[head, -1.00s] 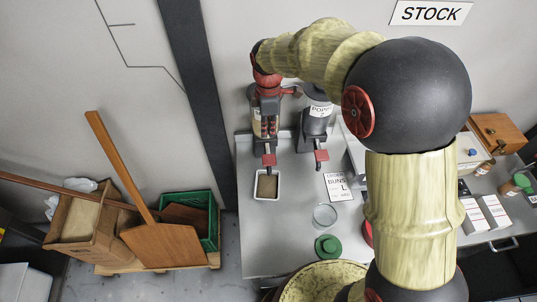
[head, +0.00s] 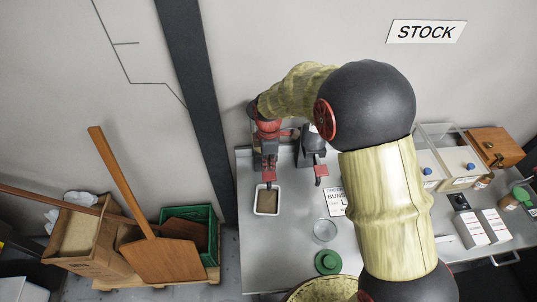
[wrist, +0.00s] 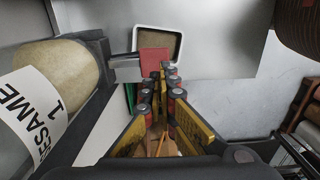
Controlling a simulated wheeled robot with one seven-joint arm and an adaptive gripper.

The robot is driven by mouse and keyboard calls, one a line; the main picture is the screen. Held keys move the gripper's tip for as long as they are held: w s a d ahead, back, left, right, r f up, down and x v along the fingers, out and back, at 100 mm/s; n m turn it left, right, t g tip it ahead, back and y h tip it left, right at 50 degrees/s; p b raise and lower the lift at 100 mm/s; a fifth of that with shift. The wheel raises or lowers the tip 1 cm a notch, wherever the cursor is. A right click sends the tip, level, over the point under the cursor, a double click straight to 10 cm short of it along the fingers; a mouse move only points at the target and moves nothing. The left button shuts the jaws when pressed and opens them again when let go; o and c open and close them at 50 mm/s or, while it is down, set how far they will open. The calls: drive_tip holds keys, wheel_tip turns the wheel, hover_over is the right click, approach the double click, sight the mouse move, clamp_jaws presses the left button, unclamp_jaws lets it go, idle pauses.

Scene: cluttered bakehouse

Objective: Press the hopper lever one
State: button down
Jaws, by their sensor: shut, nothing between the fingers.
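The sesame hopper, labelled "SESAME 1" (wrist: 42,112), lies along the left of the wrist view. Its red lever paddle (wrist: 152,60) sticks out near the top middle; it also shows in the head view (head: 269,176). My gripper (wrist: 167,68) is shut and empty, with its fingertips at the paddle's lower right edge in the wrist view. I cannot tell whether they touch it. In the head view my gripper (head: 268,160) is in front of the hopper, above the paddle, and hides most of the hopper.
A white tray (head: 256,203) holding brown contents sits just before the lever. A second dark hopper (head: 312,142) with its own red lever (head: 321,170) stands to the right. A glass bowl (head: 325,229) and green lid (head: 328,262) are on the counter. Hopper two is partly behind my arm.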

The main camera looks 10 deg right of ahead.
sight(269, 179)
drive_tip(key=shift+f+p, duration=0.35)
drive_tip(key=shift+f, duration=1.95)
drive_tip(key=shift+f, duration=0.1)
drive_tip(key=f+t+b, duration=0.1)
drive_tip(key=b, duration=0.1)
drive_tip(key=f+t+b, duration=0.1)
drive_tip(key=b, duration=0.2)
drive_tip(key=shift+s+f, duration=0.15)
drive_tip(key=shift+s, duration=0.25)
drive_tip(key=shift+s+f+t+b, duration=0.15)
drive_tip(key=shift+f+t+b, duration=0.15)
drive_tip(key=shift+f+b, duration=0.45)
drive_tip(key=shift+r, duration=0.35)
drive_tip(key=shift+r+p, duration=0.65)
